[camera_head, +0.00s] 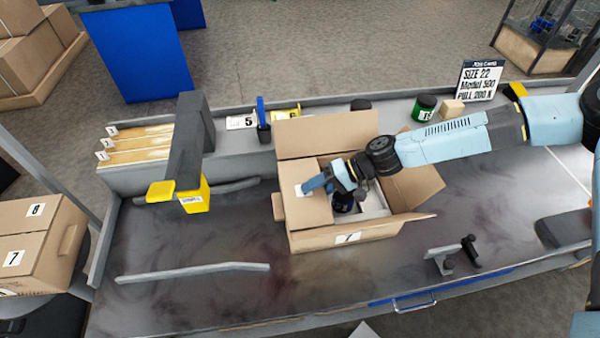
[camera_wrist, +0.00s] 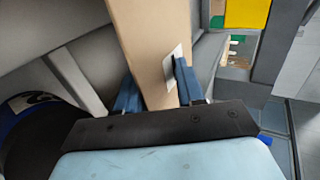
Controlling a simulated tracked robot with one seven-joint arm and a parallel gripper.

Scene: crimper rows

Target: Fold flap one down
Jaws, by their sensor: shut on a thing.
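My gripper (camera_head: 316,186) is shut on this flap. In the wrist view the flap (camera_wrist: 146,40) runs between the two blue fingers, its white tag beside the right finger. The back flap (camera_head: 325,133) stands up, and the right flap (camera_head: 415,185) and front flap (camera_head: 365,228) lean outward. I cannot read which is flap one.
A dark, blue-edged round object (camera_head: 343,203) sits inside the box. A grey post with a yellow head (camera_head: 194,195) stands to the left. A green jar (camera_head: 424,107) and a sign (camera_head: 480,80) are behind. Grey rails and a small bracket (camera_head: 443,260) lie in front.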

